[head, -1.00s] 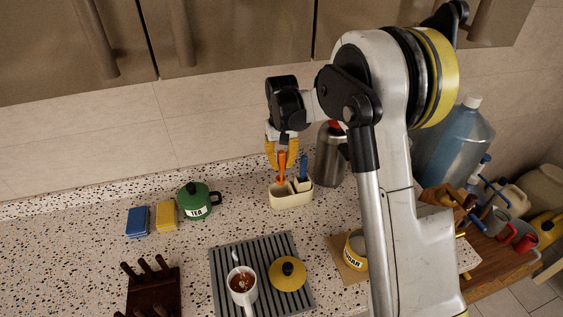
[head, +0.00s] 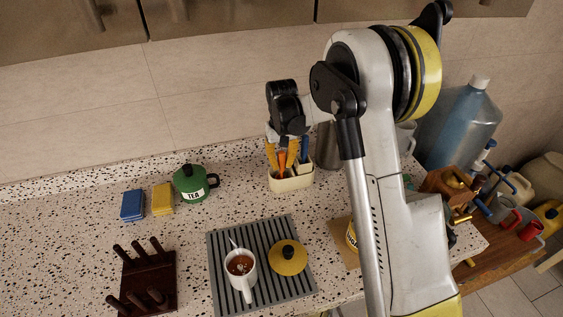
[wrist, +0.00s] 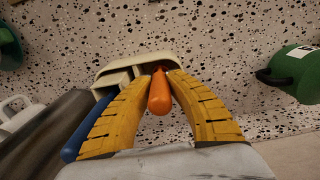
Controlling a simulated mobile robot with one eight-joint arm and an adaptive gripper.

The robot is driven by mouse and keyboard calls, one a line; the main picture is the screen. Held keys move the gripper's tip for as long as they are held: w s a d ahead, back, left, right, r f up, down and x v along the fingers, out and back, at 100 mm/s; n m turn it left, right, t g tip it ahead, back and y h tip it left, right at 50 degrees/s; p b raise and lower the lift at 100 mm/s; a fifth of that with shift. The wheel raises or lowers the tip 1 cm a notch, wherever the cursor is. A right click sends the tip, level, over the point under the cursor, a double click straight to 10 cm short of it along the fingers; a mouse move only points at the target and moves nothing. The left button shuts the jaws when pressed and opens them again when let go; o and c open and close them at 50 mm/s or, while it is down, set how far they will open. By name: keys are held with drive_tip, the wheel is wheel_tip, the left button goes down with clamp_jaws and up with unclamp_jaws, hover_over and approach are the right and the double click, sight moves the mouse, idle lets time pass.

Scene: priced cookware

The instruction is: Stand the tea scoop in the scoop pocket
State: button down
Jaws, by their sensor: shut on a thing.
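The tea scoop shows as an orange handle (head: 283,163), also in the wrist view (wrist: 159,93). My gripper (head: 285,160) is shut on it from above, with a yellow finger on each side (wrist: 161,72). The handle is about upright over the left part of the cream caddy (head: 291,183), and its lower end is hidden inside or behind the caddy's rim (wrist: 135,67). I cannot tell whether it touches the pocket floor. A blue handle (head: 304,150) stands in the caddy's right part, close beside one finger in the wrist view (wrist: 82,132).
A steel canister (head: 327,150) stands just right of the caddy. The green TEA pot (head: 193,185) is to the left, beside yellow (head: 162,199) and blue (head: 132,205) sponges.

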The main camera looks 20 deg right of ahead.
drive_tip(key=shift+f, duration=0.25)
drive_tip(key=c, duration=1.3)
unclamp_jaws()
wheel_tip(320, 180, up, 12)
drive_tip(key=shift+r, duration=0.1)
